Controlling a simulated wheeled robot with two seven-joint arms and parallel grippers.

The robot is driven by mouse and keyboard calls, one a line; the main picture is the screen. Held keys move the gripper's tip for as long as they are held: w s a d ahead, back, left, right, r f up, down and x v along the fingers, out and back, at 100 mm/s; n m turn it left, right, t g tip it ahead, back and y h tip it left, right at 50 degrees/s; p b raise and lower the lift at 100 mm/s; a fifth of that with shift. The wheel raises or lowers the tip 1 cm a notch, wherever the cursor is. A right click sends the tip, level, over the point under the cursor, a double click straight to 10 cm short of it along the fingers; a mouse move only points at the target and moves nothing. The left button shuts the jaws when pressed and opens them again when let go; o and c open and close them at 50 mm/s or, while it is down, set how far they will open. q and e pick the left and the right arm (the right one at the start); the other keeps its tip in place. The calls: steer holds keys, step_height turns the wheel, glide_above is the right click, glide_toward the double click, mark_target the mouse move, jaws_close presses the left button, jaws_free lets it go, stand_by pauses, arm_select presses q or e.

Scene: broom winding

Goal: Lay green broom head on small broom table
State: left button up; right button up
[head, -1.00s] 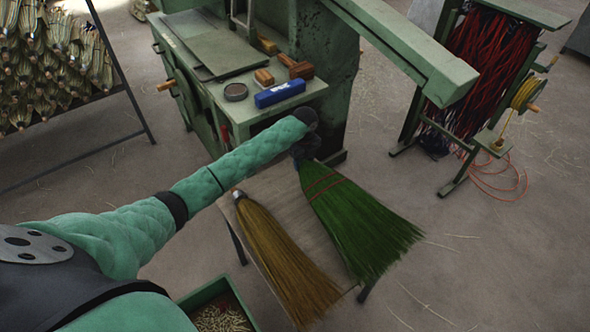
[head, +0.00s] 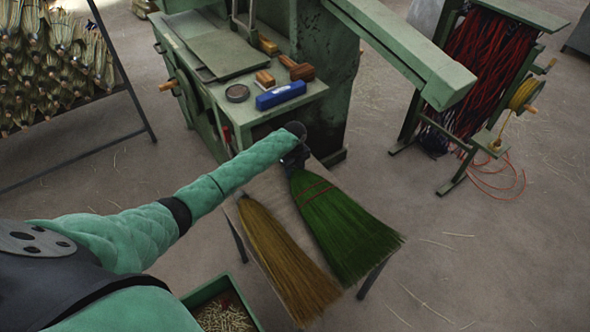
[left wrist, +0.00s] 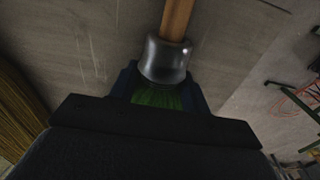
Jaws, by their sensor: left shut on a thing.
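The green broom head (head: 345,228) has dark green bristles with red stitching near its top. My left gripper (head: 295,160) is shut on its narrow top end, and the bristles fan toward the lower right. In the left wrist view, green bristles (left wrist: 157,97) show between the fingers, below a shiny metal collar (left wrist: 164,60) and a wooden stick (left wrist: 177,18). The small broom table (head: 268,188) is under it; I cannot tell if the bristles touch the top. A yellow-brown broom head (head: 285,258) lies on the table, left of the green one. My right gripper is not in view.
A green machine bench (head: 225,95) with a blue block (head: 280,95) stands behind the table. A green bin of pellets (head: 207,291) is at the lower left. A rack of red cords (head: 487,60) stands at the right. Floor right of the table is free.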

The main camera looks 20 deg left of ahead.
arm_select(q)
steer(key=shift+f, duration=0.1)
steer(key=o, duration=1.2)
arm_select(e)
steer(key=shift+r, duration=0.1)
arm_select(q)
steer(key=shift+r, duration=0.25)
step_height(320, 180, up, 12)
steer(key=b, duration=0.2)
steer(key=shift+b, duration=0.35)
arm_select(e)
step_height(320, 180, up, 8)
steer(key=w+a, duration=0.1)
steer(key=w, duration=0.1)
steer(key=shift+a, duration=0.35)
arm_select(q)
steer(key=shift+w, duration=0.1)
